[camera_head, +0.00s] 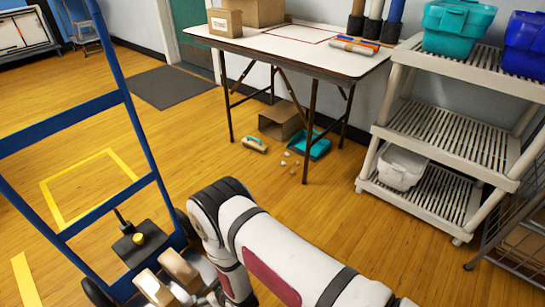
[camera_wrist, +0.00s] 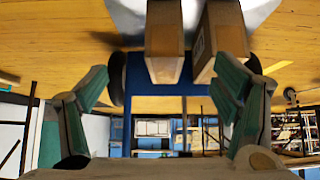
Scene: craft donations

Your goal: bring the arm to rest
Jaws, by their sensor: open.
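My gripper (camera_wrist: 163,88) shows in the wrist view with its two green-padded fingers wide apart and nothing touching the pads. Two tan box-shaped blocks (camera_wrist: 164,45) (camera_wrist: 219,40) stand side by side past the fingers, on a grey plate (camera_wrist: 126,14). In the head view the tan blocks (camera_head: 178,268) show at the foot of a blue hand truck (camera_head: 115,97). My white arm is bent in front of the column, and its forearm hides most of the gripper there.
A folding table (camera_head: 290,52) holds cardboard boxes (camera_head: 225,22). Under it are an open carton (camera_head: 283,120), a teal dustpan (camera_head: 309,147), a brush (camera_head: 254,145) and crumbs. A slatted shelf (camera_head: 440,140) with bins stands at right. Yellow tape (camera_head: 52,207) marks the floor. Floor between table and arm is mostly clear.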

